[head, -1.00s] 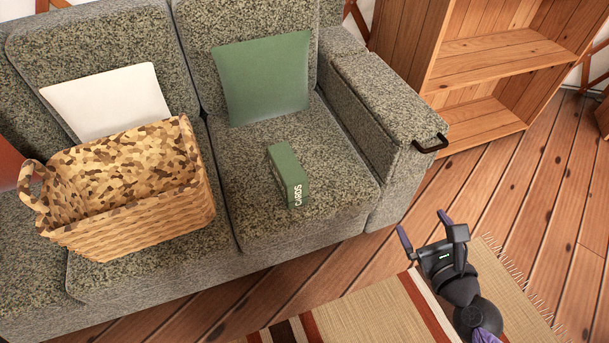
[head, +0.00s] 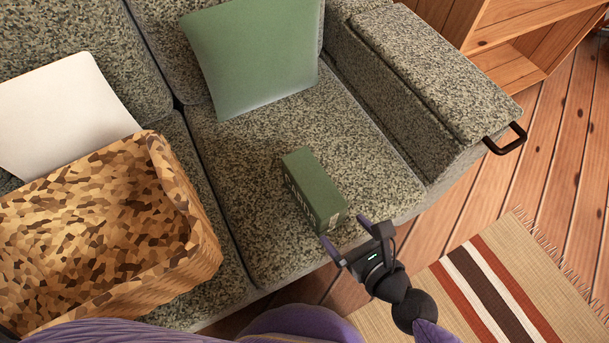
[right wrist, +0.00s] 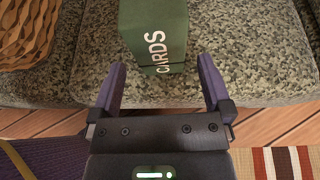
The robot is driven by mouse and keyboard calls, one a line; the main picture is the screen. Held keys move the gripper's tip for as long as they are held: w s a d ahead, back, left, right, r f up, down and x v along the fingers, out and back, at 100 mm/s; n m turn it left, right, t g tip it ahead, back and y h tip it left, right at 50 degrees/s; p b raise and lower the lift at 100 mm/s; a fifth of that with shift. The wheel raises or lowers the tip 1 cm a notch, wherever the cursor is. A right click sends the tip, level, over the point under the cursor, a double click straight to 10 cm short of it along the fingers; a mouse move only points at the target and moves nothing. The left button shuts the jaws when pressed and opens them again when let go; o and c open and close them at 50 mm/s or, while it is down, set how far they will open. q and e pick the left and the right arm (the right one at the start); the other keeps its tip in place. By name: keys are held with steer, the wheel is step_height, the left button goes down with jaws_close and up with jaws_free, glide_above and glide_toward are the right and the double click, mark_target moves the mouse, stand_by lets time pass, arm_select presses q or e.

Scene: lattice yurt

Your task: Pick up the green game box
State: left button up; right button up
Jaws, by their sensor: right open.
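The green game box (head: 315,188) lies on the right seat cushion of the sofa, near its front edge. In the right wrist view the box (right wrist: 153,35) shows the word "CARDS" on one side and sits just beyond the fingertips, between their lines. My right gripper (head: 347,231) is at the cushion's front edge, close to the near end of the box. Its two purple fingers are open and empty, also in the right wrist view (right wrist: 162,72). My left gripper is not in view.
A large woven basket (head: 95,270) stands on the sofa to the left. A green pillow (head: 255,55) and a white pillow (head: 60,115) lean on the backrest. The armrest (head: 440,75) has a black handle (head: 507,139). A wooden shelf (head: 500,35) stands beyond it.

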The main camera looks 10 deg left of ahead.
mark_target(313, 192)
steer(key=x, duration=0.2)
steer(key=b+x, duration=0.1)
steer(key=x, duration=0.4)
steer(key=shift+w+a+r+b, duration=0.15)
steer(key=shift+a+r+b, duration=0.1)
steer(key=shift+b, duration=0.05)
steer(key=shift+r, duration=0.1)
steer(key=c, duration=1.3)
